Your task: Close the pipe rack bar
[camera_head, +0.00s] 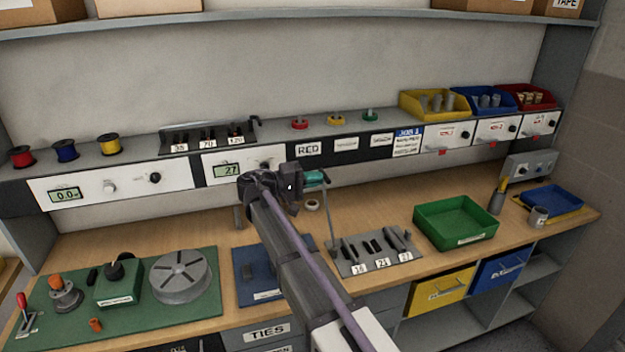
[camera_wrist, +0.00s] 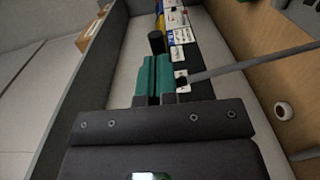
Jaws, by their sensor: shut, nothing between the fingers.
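The pipe rack (camera_head: 380,262) lies on the bench and holds several dark pipes above labels 16, 21 and 27. Its thin grey bar (camera_head: 329,215) stands raised, nearly upright, at the rack's left end. My gripper (camera_head: 316,178) has teal fingers, shut and empty, at the bar's top end. In the wrist view the shut fingers (camera_wrist: 153,78) point forward, and the bar (camera_wrist: 245,62) runs from beside the right finger to the right edge.
A green tray (camera_head: 455,222) stands right of the rack. A tape roll (camera_head: 312,205) lies behind my arm. The shelf front with labels and knobs (camera_head: 345,143) is behind the gripper. A blue mat (camera_head: 258,275) and a green board (camera_head: 130,300) lie to the left.

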